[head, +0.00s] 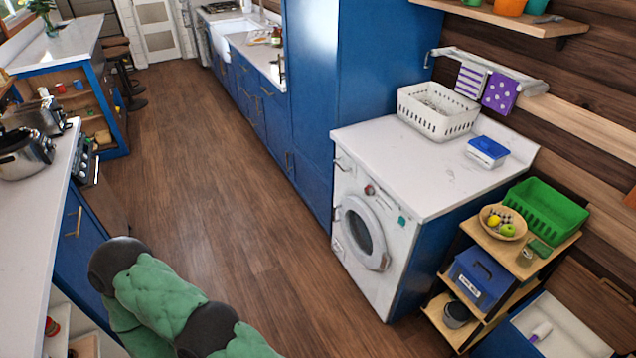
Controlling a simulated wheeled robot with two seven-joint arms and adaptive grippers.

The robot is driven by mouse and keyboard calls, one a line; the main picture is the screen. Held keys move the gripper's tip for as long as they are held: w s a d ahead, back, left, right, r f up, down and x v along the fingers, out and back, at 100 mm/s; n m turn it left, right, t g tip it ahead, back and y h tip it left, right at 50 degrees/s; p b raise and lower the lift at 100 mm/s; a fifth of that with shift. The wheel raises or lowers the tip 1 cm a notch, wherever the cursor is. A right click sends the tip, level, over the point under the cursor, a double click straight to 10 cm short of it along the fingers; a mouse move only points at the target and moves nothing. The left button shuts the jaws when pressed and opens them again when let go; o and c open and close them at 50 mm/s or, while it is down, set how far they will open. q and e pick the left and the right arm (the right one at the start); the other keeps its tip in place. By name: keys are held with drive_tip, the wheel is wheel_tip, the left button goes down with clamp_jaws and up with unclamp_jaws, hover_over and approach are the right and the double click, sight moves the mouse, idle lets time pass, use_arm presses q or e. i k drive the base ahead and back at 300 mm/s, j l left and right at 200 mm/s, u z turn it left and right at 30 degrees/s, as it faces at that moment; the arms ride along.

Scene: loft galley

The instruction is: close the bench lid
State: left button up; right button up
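The bench (500,343) is in the bottom right corner of the head view, a blue box with a pale interior, partly cut off by the frame. Its wooden lid (600,297) stands raised at the back, against the wall side, so the bench is open. A small white item with a purple part (541,331) lies inside. A green and black arm of mine crosses the bottom left, far from the bench. Neither gripper is in view.
A wooden shelf unit (525,268) with a fruit bowl (503,223), a green crate (545,211) and a blue box (482,278) stands beside the bench. Left of it is a washing machine (364,234) under a white counter (415,172). The wooden floor (215,190) is clear.

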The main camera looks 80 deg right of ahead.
sight(607, 313)
drive_tip(key=z, duration=4.15)
